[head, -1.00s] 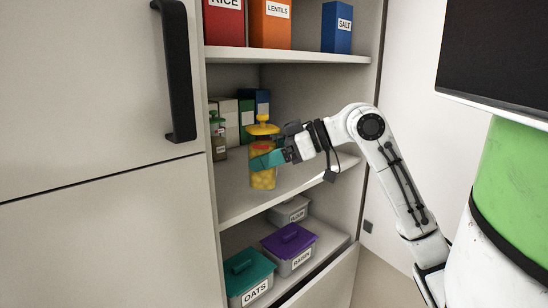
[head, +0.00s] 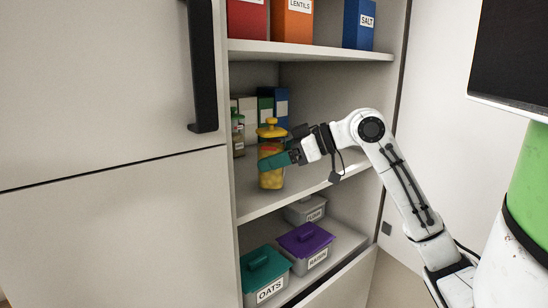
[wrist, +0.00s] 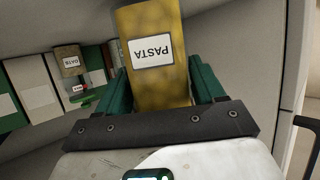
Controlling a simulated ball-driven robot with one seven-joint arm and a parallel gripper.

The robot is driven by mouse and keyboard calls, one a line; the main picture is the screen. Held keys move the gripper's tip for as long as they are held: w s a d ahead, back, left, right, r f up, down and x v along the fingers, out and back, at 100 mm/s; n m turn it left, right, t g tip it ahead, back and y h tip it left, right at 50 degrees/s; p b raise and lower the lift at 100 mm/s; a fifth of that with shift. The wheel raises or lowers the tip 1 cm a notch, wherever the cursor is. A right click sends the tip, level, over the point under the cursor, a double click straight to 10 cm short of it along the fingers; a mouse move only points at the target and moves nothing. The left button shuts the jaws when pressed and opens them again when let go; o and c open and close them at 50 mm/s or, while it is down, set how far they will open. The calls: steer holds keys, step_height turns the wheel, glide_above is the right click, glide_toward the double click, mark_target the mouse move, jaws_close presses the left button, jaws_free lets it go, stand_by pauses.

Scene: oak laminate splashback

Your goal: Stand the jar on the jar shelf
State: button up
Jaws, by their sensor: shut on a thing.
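The jar (head: 271,175) is clear with yellow contents and a yellow lid with a knob. In the head view it is upright over the middle shelf (head: 320,187), near its front left. I cannot tell whether its base touches the board. My gripper (head: 273,161), with green fingers, is shut on the jar's body from the right. In the wrist view the jar (wrist: 154,75) sits between the fingers, its PASTA label upside down. The jar's base is not clear in the wrist view.
Another jar (head: 238,133) and several boxes (head: 265,108) stand behind on the middle shelf, to the left. The upper shelf (head: 310,50) holds boxes. Lidded bins, including OATS (head: 268,275), sit below. A closed door (head: 110,160) borders the left. The middle shelf's right side is clear.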

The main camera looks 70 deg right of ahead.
steer(key=shift+f+b, duration=0.55)
steer(key=shift+f, duration=0.05)
stand_by(0.3)
steer(key=o, duration=1.3)
steer(key=shift+o, duration=0.2)
steer(key=b+v, duration=0.2)
steer(key=v, duration=0.8)
steer(key=shift+s+r, duration=0.2)
steer(key=shift+s, duration=0.2)
